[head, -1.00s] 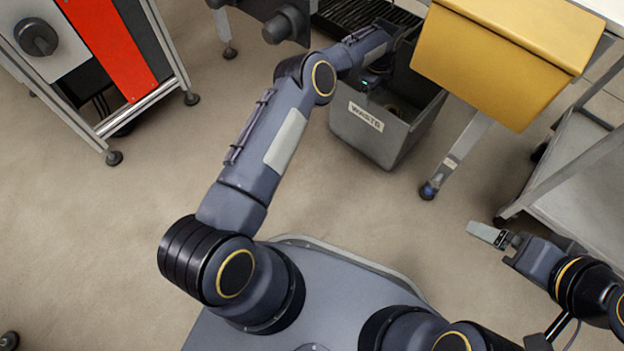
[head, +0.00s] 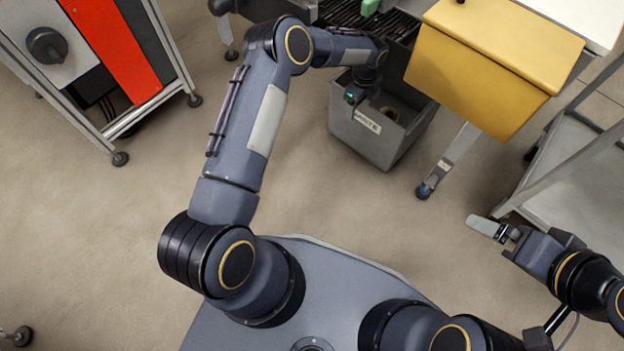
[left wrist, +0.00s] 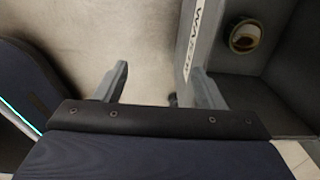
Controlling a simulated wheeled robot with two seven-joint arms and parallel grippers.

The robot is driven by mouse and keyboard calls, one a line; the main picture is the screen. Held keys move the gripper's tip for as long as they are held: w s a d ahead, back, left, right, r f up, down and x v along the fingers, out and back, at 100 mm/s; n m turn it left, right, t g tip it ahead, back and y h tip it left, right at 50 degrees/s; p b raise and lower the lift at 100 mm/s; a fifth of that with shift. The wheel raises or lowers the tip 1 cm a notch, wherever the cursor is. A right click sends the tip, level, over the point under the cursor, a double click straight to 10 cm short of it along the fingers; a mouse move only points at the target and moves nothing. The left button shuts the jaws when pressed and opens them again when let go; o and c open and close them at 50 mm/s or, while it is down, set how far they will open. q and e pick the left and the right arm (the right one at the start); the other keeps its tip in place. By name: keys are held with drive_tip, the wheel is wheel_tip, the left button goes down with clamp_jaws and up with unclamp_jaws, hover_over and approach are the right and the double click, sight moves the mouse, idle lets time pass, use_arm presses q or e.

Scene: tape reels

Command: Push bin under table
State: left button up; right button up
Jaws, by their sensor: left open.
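The grey bin (head: 366,140) with a "WASTE" label stands on the floor, upright, beside the leg of the table (head: 449,158) and partly overlapped by the yellow box. My left gripper (head: 354,95) is over the bin's left front rim. In the left wrist view my left gripper (left wrist: 160,85) is open, with the bin's labelled wall (left wrist: 197,40) between its fingers, close to the right finger; I cannot tell whether they touch. A tape reel (left wrist: 245,37) lies inside the bin. My right gripper (head: 488,229) hangs at the right, away from the bin; its finger gap is unclear.
A yellow box (head: 490,70) overhangs the bin's right side. A black roller conveyor (head: 345,12) lies behind the bin. A grey cart (head: 575,165) stands at the right, a red-panelled frame (head: 115,50) at the left. The floor in front of the bin is clear.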

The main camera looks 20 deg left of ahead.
use_arm(q)
drive_tip(key=s+a+p, duration=0.2)
drive_tip(key=s+a, duration=0.1)
drive_tip(key=s, duration=0.5)
drive_tip(key=shift+s+p, duration=0.35)
idle(0.4)
drive_tip(key=s+a+r+n+t, duration=0.1)
drive_tip(key=s+a+r+n, duration=0.15)
drive_tip(key=r, duration=0.55)
drive_tip(key=s+a+r+n+h, duration=0.1)
drive_tip(key=s+a+r+n, duration=0.2)
drive_tip(key=r, duration=0.5)
drive_tip(key=s+a+r+n+t, duration=0.1)
drive_tip(key=s+a+r+n, duration=0.15)
drive_tip(key=r+n, duration=0.35)
drive_tip(key=s+d+r+n+t+h, duration=0.1)
drive_tip(key=s+r+n, duration=0.25)
drive_tip(key=s, duration=0.45)
drive_tip(key=s+d+r+n+t+h, duration=0.1)
drive_tip(key=s+r+n+t, duration=0.15)
drive_tip(key=s+n, duration=0.35)
drive_tip(key=s+d+r+n+h, duration=0.1)
drive_tip(key=s+r+n, duration=0.25)
drive_tip(key=s, duration=0.55)
wheel_tip(320, 180, up, 33)
drive_tip(key=p, duration=3.3)
drive_tip(key=shift+a+m, duration=0.15)
drive_tip(key=shift+m, duration=0.3)
drive_tip(key=shift+w, duration=0.1)
